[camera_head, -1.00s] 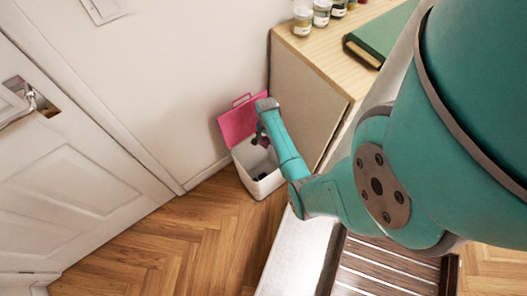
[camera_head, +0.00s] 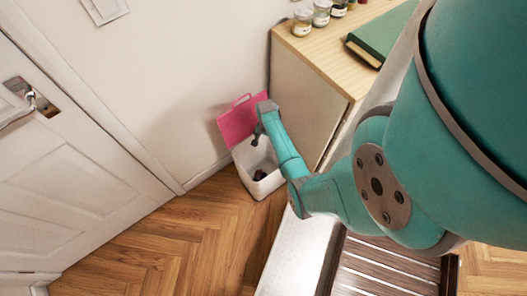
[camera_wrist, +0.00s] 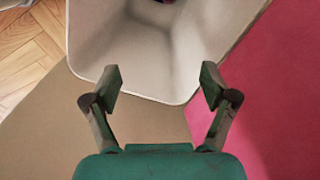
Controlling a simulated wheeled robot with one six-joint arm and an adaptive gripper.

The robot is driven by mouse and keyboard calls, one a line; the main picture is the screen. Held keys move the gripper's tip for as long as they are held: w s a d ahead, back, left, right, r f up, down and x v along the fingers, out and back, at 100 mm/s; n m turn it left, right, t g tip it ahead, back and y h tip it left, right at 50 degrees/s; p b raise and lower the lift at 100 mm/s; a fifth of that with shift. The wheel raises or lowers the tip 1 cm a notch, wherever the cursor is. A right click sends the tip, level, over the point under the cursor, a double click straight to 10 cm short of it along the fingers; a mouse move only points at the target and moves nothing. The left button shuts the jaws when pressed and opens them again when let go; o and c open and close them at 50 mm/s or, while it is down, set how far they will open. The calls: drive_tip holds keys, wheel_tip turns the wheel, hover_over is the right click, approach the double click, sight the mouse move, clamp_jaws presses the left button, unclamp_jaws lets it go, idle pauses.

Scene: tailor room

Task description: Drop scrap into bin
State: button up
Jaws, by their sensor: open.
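The bin (camera_head: 258,184) is a white tub on the floor against the wall, beside the wooden cabinet. A dark purplish scrap (camera_head: 260,175) lies at the bottom of the bin. A small part of it shows at the top edge of the wrist view (camera_wrist: 165,2). My gripper (camera_head: 257,137) points down over the bin's opening. In the wrist view my gripper (camera_wrist: 160,87) is open, with nothing between its fingers, and the bin's pale inside lies beyond them.
The wooden cabinet (camera_head: 305,90) stands right of the bin, with several jars (camera_head: 321,14) and a green book (camera_head: 384,36) on top. A white door (camera_head: 75,150) is at the left. The wood floor (camera_head: 180,245) in front of the door is clear.

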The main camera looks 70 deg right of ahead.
wheel_tip(320, 180, up, 12)
idle(0.5)
drive_tip(key=shift+f, duration=0.1)
